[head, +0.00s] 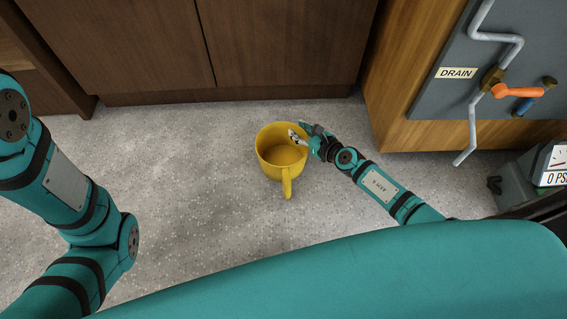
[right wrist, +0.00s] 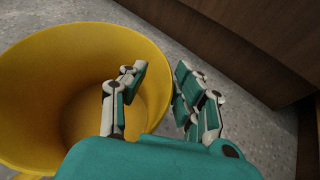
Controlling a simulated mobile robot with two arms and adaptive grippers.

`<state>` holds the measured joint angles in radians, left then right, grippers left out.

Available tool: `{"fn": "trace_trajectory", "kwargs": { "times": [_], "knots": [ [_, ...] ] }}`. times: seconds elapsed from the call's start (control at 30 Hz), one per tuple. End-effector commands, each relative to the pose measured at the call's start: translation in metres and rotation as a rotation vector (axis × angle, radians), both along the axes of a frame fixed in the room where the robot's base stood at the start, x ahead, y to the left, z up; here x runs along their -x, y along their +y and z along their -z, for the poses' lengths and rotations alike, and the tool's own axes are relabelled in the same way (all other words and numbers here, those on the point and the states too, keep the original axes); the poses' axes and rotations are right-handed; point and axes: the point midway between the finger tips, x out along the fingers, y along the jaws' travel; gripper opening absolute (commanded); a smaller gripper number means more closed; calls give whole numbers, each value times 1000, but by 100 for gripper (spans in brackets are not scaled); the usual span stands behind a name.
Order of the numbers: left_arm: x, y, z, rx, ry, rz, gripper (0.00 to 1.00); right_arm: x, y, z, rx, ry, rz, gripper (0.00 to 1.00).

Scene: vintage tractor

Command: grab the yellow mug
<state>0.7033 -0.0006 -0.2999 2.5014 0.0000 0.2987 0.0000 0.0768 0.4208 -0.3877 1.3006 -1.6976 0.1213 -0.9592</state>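The yellow mug (head: 270,165) stands upright on the grey floor, with its handle pointing toward me in the head view. My right gripper (head: 298,130) is at the mug's right rim. In the right wrist view, the gripper (right wrist: 160,68) is open, and the mug (right wrist: 40,85) fills the left side. One finger is over or inside the mug's opening and the other fingers are outside the wall, so the rim lies between them. I cannot tell whether a finger touches the wall. My left arm shows at the left of the head view, but its gripper is out of view.
Dark wooden cabinets (head: 280,45) stand behind the mug. At the right are a grey panel with a DRAIN label (head: 456,73), pipes and an orange-handled valve (head: 515,91), and a gauge box (head: 553,165). The floor left of the mug is clear.

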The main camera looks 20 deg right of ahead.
Motion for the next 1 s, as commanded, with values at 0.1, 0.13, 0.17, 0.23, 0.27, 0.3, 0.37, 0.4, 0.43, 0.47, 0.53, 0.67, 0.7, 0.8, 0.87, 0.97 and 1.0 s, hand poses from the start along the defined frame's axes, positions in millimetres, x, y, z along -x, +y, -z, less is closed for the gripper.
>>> {"fn": "trace_trajectory", "kwargs": {
  "times": [0.1,0.13,0.17,0.23,0.27,0.3,0.37,0.4,0.43,0.47,0.53,0.67,0.7,0.8,0.87,0.97,1.0],
  "knots": [
    [0,0,0,0,1,0,40,0,0,0,0,0,0,26],
    [0,0,0,0,0,0,40,0,0,0,0,0,0,22],
    [0,0,0,0,0,0,40,0,0,0,0,0,0,19],
    [0,0,0,0,0,0,40,0,0,0,0,0,0,9],
    [0,0,0,0,0,0,40,0,0,0,0,0,0,5],
    [0,0,0,0,0,0,40,0,0,0,0,0,0,0],
    [0,0,0,0,0,0,40,0,0,-1,0,0,0,0],
    [0,0,0,0,0,0,40,0,0,-1,0,0,0,0],
    [0,0,0,0,0,0,40,0,0,-1,0,0,0,0],
    [0,0,0,0,0,0,40,0,0,-1,0,0,0,0],
    [0,0,0,0,0,1,40,0,0,-1,0,0,0,0],
    [0,0,0,0,0,1,40,0,0,-1,0,0,0,0],
    [0,0,0,0,0,1,40,0,0,-1,0,0,0,0],
    [0,0,0,-1,1,1,40,0,0,-1,-1,-2,1,0],
    [-1,0,0,-1,1,1,40,0,0,-1,-1,-2,1,0],
    [-1,0,-1,-1,2,1,40,0,0,-2,-1,-2,1,0],
    [-1,0,-1,-1,2,1,40,0,0,-3,-1,-2,1,0]
  ]
}}
